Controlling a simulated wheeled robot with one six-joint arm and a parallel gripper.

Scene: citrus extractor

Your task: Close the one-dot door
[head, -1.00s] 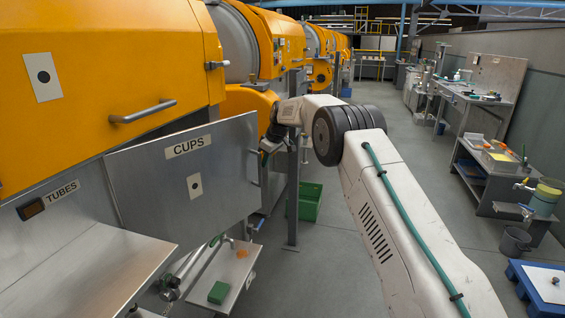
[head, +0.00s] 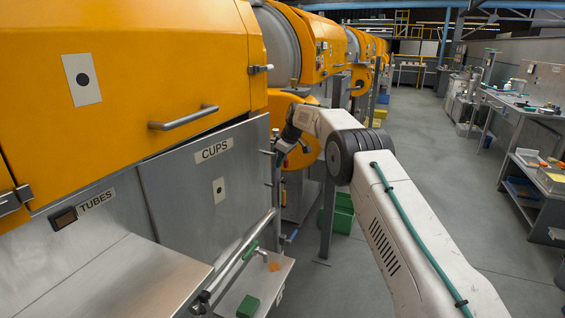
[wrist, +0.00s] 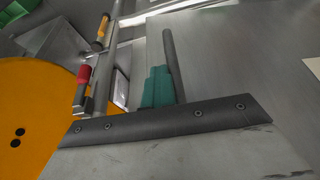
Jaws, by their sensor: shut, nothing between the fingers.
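The grey door marked CUPS (head: 190,205) bears a small plate with one dot. In the head view it stands nearly in line with the cabinet front; I cannot tell if a gap remains at its edge. My gripper (head: 279,158) is at the door's right edge, by its upright handle, with its tip hard to make out. In the wrist view the teal fingers of my gripper (wrist: 157,88) are together and empty, beside the dark bar handle (wrist: 172,60) on the grey panel. I cannot tell whether they touch it.
An orange cover (head: 120,100) with another one-dot plate and a bar handle is above the door. A metal shelf (head: 120,280) juts out below left. A green block (head: 248,307) lies on a low tray. A post (head: 326,215) stands beyond my gripper. The aisle at right is clear.

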